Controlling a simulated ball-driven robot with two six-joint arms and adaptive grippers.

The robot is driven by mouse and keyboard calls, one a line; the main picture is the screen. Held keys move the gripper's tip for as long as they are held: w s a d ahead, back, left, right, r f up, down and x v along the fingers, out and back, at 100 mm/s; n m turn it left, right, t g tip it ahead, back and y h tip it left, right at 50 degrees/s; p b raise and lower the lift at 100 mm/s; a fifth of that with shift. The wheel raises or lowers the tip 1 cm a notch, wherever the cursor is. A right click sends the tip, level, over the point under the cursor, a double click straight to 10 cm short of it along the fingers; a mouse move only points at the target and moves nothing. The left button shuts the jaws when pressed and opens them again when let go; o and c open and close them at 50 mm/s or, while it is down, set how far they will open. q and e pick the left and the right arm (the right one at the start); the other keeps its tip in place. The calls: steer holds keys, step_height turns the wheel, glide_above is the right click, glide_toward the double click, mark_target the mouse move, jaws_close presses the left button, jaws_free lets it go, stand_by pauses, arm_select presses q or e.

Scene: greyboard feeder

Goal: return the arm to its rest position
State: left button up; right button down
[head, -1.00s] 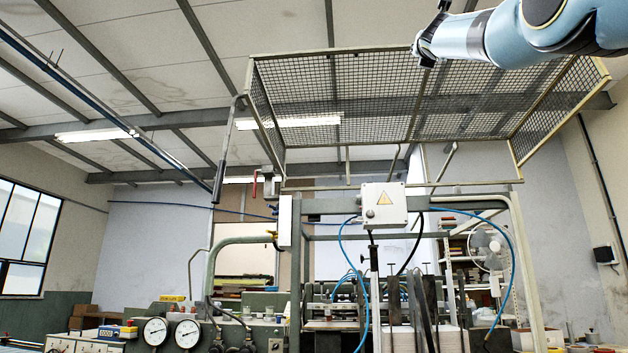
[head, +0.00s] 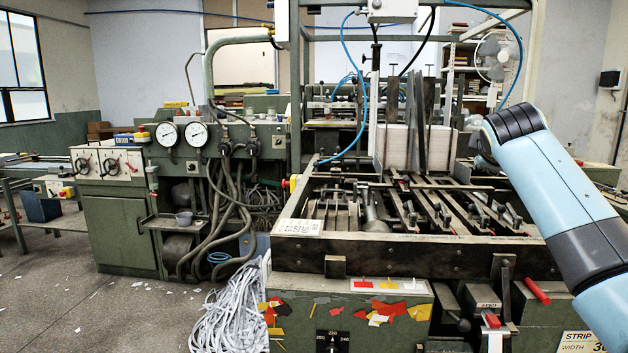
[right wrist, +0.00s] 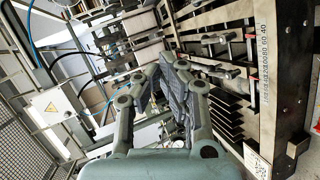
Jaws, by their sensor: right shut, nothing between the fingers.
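My right arm (head: 575,215) comes in from the right edge of the head view, a light blue link with a black joint (head: 515,122) at its upper end. That joint overlaps the right side of the feeder machine in the picture. The right gripper's fingers do not show clearly in the head view. In the right wrist view my right gripper (right wrist: 164,72) is shut and empty, its grey fingers together, with the machine beyond them. I cannot tell how far the fingers are from it. My left gripper is not in view.
The feeder machine (head: 400,258) fills the middle and right, with rails and a stack of white board (head: 393,146). A green cabinet with gauges (head: 118,228) stands left. Paper strips (head: 232,305) lie heaped on the floor. The floor at left (head: 75,285) is mostly clear.

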steer(key=s+a+f+m+g+y, duration=0.25)
steer(key=s+f+m+g, duration=0.2)
steer(key=s+f, duration=1.65)
steer(key=s+a+f+m+g+y, duration=0.1)
steer(key=s+a+f+m+g, duration=0.15)
steer(key=s, duration=1.25)
steer(key=s+a+f+m+g+y, duration=0.1)
steer(key=s+a+m+g+y, duration=0.15)
steer(key=s, duration=1.15)
step_height(320, 180, down, 33)
steer(key=s+d+g+h+b, duration=0.1)
steer(key=s+d+b, duration=0.1)
steer(key=b, duration=0.3)
steer(key=s+d+f+m+g+b, duration=0.1)
steer(key=s+f+b, duration=0.2)
steer(key=s+f, duration=1.4)
steer(key=shift+s+d+f, duration=0.15)
steer(key=shift+s+f, duration=0.2)
steer(key=shift+s, duration=0.2)
